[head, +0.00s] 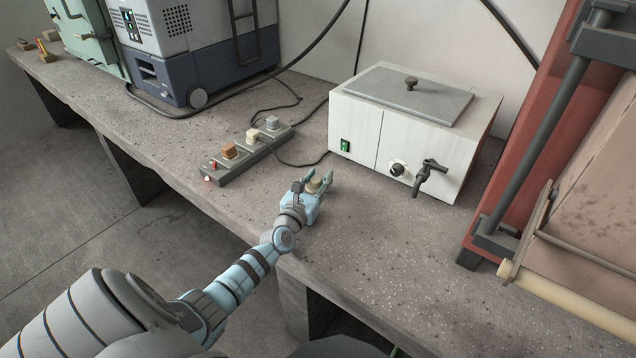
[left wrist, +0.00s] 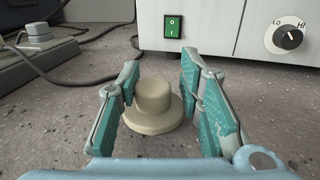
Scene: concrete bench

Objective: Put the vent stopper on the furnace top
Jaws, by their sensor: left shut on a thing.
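The vent stopper (left wrist: 154,98) is a beige round piece with a wide flange and a raised knob. My left gripper (head: 318,182) is over the bench in front of the white box and is shut on the stopper. In the left wrist view the teal finger pads of this gripper (left wrist: 160,90) stand on both sides of the stopper, which looks upright. My right gripper is not seen.
A power strip (head: 228,172) with plugs and cables lies left of the gripper. A grey and blue machine (head: 190,50) stands at the back left. A red frame with a dark bar (head: 530,145) stands at the right. The bench (head: 370,240) is clear in front of the white box.

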